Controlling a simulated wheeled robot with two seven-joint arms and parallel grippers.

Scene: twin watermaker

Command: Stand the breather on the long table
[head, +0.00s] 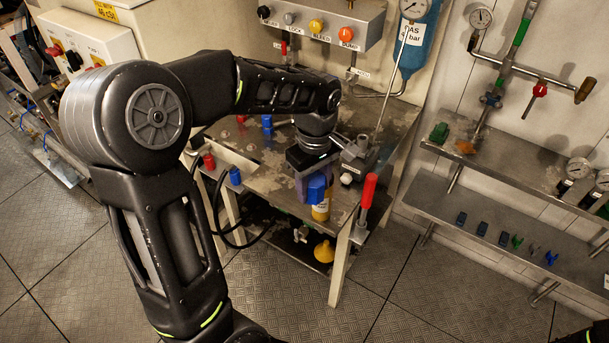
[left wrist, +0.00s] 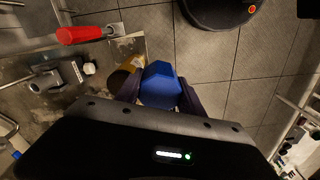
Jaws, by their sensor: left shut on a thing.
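My left gripper (head: 312,187) is over the front right corner of the worn metal table (head: 265,183) and is shut on a blue faceted piece, apparently the breather (head: 317,189). In the left wrist view the blue piece (left wrist: 159,86) sits between the two dark fingers of the left gripper (left wrist: 160,98). A yellow canister with a pale label (head: 322,208) is right below the blue piece; I cannot tell whether they touch. In the left wrist view the canister (left wrist: 124,76) shows beside the left finger.
A red-handled lever (head: 368,191) rises at the table's right corner. A metal fitting (head: 356,160) stands behind the gripper. Small blue and red caps (head: 235,176) sit at the left edge. Two wall shelves (head: 500,205) hold small parts at right. The floor in front is clear.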

